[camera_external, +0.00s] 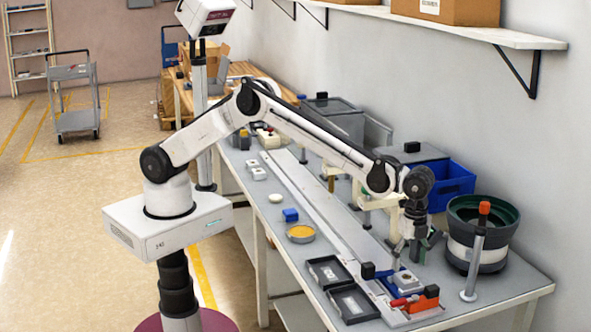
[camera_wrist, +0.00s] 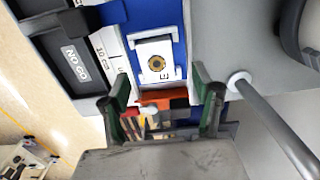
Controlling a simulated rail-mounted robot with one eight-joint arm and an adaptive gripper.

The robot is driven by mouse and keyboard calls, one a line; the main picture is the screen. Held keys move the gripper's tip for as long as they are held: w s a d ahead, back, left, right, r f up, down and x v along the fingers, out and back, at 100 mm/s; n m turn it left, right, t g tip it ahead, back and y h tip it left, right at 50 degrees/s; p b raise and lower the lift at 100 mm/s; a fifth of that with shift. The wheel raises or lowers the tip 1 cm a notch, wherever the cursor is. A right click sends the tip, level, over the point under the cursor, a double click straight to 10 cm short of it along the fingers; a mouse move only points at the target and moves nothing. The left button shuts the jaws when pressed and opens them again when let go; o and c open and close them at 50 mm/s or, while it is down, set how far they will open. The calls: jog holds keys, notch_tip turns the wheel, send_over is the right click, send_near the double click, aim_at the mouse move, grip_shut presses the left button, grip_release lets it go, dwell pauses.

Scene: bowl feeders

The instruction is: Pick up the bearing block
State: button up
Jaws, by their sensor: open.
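The bearing block, a light grey block with a round bronze-coloured bore, lies on a blue fixture (camera_wrist: 114,14) near the end of the workbench. It shows in the wrist view (camera_wrist: 157,60) and in the external view (camera_external: 406,281). My gripper (camera_external: 424,246) is above it and slightly toward the wall in the external view. In the wrist view my gripper (camera_wrist: 161,88) is open and empty, its green-lined fingers apart. The block appears beyond and between the fingertips, not touched by them.
A red-orange clamp (camera_external: 416,301) sits beside the block. Black trays (camera_external: 329,272), one marked NO GO, lie to its left. A grey post with orange top (camera_external: 475,262) and a bowl feeder (camera_external: 493,257) stand close on the right. A blue bin (camera_external: 448,184) is behind.

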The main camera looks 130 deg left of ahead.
aim_at(406, 277)
jog(key=shift+s+d+f, duration=0.1)
jog(key=shift+f, duration=1.4)
jog(key=shift+s+d+f, duration=0.1)
jog(key=shift+f, duration=1.35)
grip_shut()
jog(key=shift+r, duration=0.1)
